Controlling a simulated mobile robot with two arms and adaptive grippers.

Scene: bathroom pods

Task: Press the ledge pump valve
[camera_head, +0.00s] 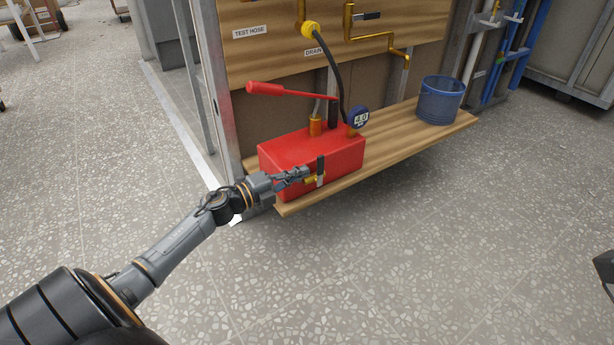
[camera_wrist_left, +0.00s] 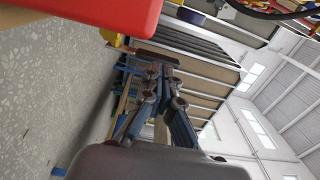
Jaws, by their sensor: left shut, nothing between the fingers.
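The red pump (camera_head: 290,158) sits on the wooden ledge (camera_head: 290,205). It has a long red handle, a round gauge (camera_head: 358,118) and a hose. Its valve (camera_head: 320,168) is on the front side, with an upright black lever and brass fitting. My left gripper (camera_head: 306,173) is shut and empty, its tips right beside the valve lever. In the left wrist view, the pump (camera_wrist_left: 90,15) fills the upper left and the valve lever (camera_wrist_left: 150,57) lies just beyond the fingertips (camera_wrist_left: 160,70). I cannot tell whether they touch.
A blue bucket (camera_head: 441,100) stands on the right part of the ledge. A wooden panel (camera_head: 285,50) with brass pipes and a yellow hose fitting rises behind. A metal frame post (camera_head: 213,90) stands at the ledge's left end. The speckled floor in front is clear.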

